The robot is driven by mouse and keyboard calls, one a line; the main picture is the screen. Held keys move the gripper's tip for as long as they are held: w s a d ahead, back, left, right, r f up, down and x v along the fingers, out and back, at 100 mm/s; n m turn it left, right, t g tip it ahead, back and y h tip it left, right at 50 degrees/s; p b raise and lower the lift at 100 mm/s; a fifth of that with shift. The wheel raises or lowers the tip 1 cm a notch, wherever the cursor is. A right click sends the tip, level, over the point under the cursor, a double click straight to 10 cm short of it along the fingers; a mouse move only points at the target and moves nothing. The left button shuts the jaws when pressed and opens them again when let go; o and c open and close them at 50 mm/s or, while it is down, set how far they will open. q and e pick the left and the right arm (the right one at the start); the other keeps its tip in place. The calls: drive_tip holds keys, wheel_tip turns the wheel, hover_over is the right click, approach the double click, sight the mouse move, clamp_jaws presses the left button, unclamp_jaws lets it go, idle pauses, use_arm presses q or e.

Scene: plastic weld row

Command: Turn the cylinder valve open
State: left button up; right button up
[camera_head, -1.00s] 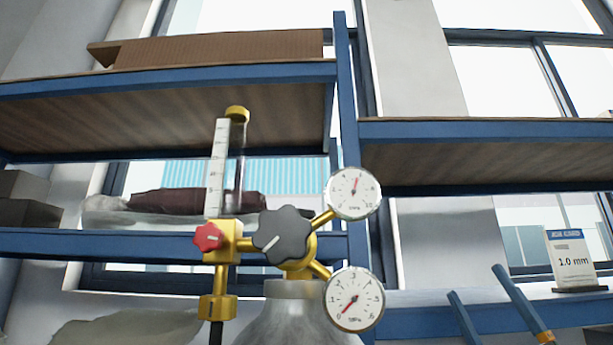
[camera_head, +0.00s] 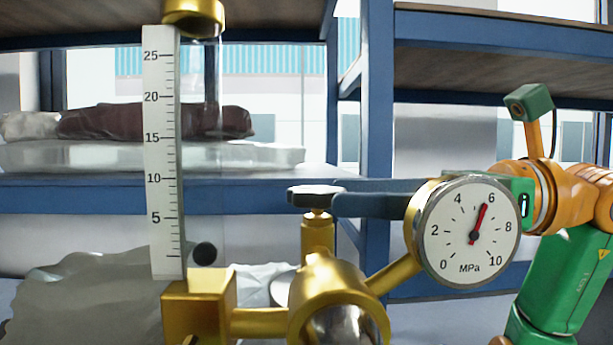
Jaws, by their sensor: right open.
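A dark, flat valve knob (camera_head: 316,195) sits on top of an upright brass stem (camera_head: 318,236), left of the round gauge. My right gripper (camera_head: 338,196) comes in from the right behind the gauge. Its two long dark fingers are level and open, with their tips at the knob's right side. I cannot tell whether they touch the knob. The pressure gauge (camera_head: 470,232) reads about 6 MPa and hides part of the gripper. The brass regulator body (camera_head: 338,300) fills the lower middle. My left gripper is not in view.
A white scale (camera_head: 162,150) and a clear flow tube (camera_head: 210,110) stand upright at the left, with a dark ball (camera_head: 205,253) low beside the scale. Blue shelving (camera_head: 377,120) stands behind, holding a dark red roll (camera_head: 150,121). A brass arm (camera_head: 392,277) links body and gauge.

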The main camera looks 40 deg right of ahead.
sight(315, 188)
drive_tip(key=x, duration=0.4)
drive_tip(key=shift+w+f+p, duration=0.1)
drive_tip(key=shift+w+p, duration=0.2)
drive_tip(key=shift+w, duration=0.15)
drive_tip(key=shift+w+a, duration=0.15)
drive_tip(key=shift+w, duration=0.15)
drive_tip(key=shift+s, duration=0.3)
drive_tip(key=shift+c, duration=1.4)
drive_tip(key=c, duration=1.1)
drive_tip(key=shift+o, duration=0.2)
